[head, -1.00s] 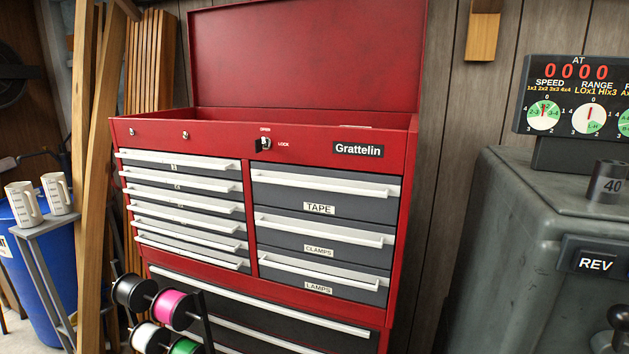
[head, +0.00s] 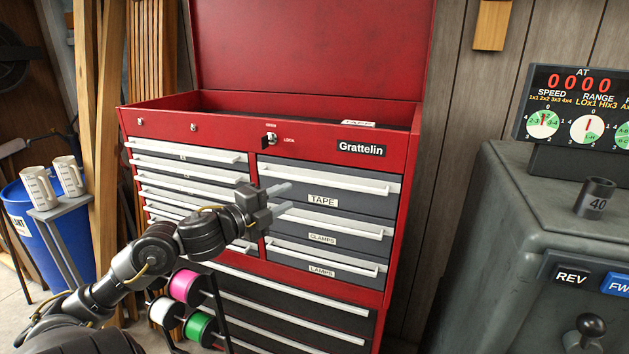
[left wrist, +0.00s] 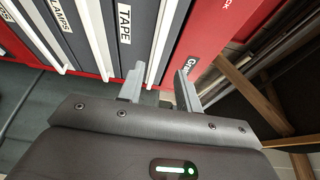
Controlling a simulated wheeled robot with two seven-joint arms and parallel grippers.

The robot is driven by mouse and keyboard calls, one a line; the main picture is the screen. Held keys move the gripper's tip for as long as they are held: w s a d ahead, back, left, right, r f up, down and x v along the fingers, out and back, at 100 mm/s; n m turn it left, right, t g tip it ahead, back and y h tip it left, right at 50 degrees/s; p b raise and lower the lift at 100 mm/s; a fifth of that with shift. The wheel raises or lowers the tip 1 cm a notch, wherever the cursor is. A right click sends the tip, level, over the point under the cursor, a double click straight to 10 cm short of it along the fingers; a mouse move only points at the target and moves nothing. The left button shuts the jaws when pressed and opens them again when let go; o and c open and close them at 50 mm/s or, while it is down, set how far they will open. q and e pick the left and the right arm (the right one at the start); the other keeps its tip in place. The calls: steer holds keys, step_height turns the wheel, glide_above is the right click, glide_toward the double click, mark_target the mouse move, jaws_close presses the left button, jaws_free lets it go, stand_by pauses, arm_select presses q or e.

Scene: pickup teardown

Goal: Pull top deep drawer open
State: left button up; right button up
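The red tool chest (head: 398,236) has a right column of three deep grey drawers. The top one is the drawer labelled TAPE (head: 362,202), with a long white handle (head: 330,178); it looks shut. My left gripper (head: 281,198) is open and empty, near the left end of the TAPE drawer and a little below its handle in the head view. In the left wrist view my left gripper (left wrist: 160,90) has its two fingers apart, and the TAPE drawer's handle (left wrist: 168,38) lines up between them. I cannot tell how far the fingertips are from it. My right gripper is out of view.
The CLAMPS drawer (head: 350,243) and LAMPS drawer (head: 345,275) lie below. Shallow drawers (head: 160,163) fill the left column. Several wire spools (head: 184,286) stand low in front. A grey machine (head: 500,200) stands at the right.

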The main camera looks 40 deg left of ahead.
mark_target(317, 182)
arm_select(q)
steer(key=w+p, duration=0.2)
steer(key=w, duration=0.7)
steer(key=shift+w+d+r+p, duration=0.1)
steer(key=shift+d+p, duration=0.05)
steer(key=shift+p, duration=0.25)
steer(key=shift+w+d, duration=0.1)
steer(key=shift+w, duration=0.75)
jaws_close()
